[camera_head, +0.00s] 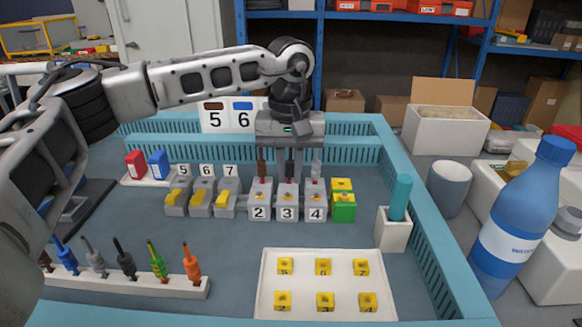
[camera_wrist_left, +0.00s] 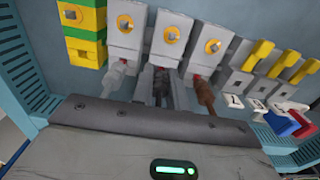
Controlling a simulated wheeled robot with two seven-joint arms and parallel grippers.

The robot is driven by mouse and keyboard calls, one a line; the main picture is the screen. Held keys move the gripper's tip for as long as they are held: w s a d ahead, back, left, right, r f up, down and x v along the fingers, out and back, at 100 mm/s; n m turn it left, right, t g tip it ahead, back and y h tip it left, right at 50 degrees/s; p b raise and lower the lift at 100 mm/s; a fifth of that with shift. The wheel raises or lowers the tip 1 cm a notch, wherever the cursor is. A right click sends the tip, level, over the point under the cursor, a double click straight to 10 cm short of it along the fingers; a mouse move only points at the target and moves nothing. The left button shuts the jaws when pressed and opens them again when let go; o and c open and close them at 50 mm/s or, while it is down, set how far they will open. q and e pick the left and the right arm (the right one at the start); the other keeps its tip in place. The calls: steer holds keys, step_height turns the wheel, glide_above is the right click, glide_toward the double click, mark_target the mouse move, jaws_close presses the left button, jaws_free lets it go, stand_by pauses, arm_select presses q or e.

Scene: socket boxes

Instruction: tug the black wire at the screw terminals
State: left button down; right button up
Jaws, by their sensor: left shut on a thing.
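The grey screw terminals 2 (camera_head: 259,200), 3 (camera_head: 287,202) and 4 (camera_head: 315,203) stand in a row beside a green and yellow terminal (camera_head: 343,205). A black wire (camera_head: 289,169) stands at the back of terminal 3, between a brown wire (camera_head: 262,168) and a pale grey wire (camera_head: 316,168). My left gripper (camera_head: 289,174) reaches down from above, shut on the black wire. In the left wrist view the black wire (camera_wrist_left: 160,84) shows between the two fingers, close to the terminal; the grip itself is partly hidden. My right gripper is not in view.
Terminals with yellow levers (camera_head: 200,196) stand to the left. A rack (camera_head: 140,284) of several loose wires and a white tray (camera_head: 325,290) of yellow numbered pieces lie in front. A holder with a teal cylinder (camera_head: 400,198) stands right, inside the blue tray wall.

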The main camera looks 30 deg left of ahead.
arm_select(q)
steer(key=shift+w+d+r, duration=0.1)
steer(key=shift+d+r, duration=0.1)
steer(key=shift+d, duration=0.05)
steer(key=shift+r, duration=0.1)
stand_by(0.7)
steer(key=shift+p, duration=0.3)
steer(key=c, duration=1.3)
jaws_free()
steer(key=shift+d, duration=0.1)
steer(key=shift+f, duration=0.25)
steer(key=o, duration=0.4)
steer(key=r+p, duration=0.6)
steer(key=r, duration=0.1)
steer(key=shift+a+r, duration=0.2)
steer(key=shift+r, duration=0.05)
